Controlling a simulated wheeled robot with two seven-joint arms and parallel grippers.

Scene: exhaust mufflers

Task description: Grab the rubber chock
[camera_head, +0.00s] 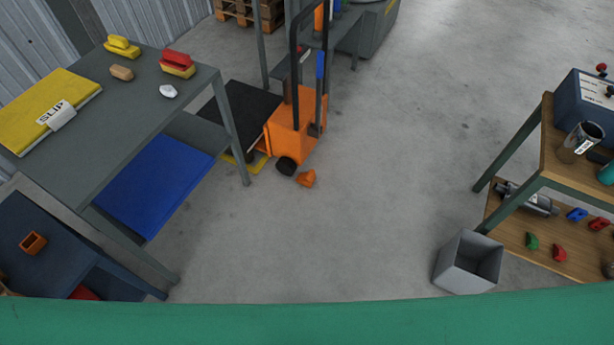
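A small orange wedge-shaped block (306,177), which looks like the rubber chock, lies on the concrete floor in the head view. It sits just in front and to the right of the black wheel (287,166) of an orange pallet stacker (291,125). At this size I cannot tell whether it touches the wheel. Neither my left nor my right gripper is in view.
A grey table (100,140) stands at left, above a blue shelf (155,188). A grey bin (466,265) stands on the floor beside a wooden-shelved rack (555,258) at right. The middle floor is clear. A green band (300,318) crosses the bottom.

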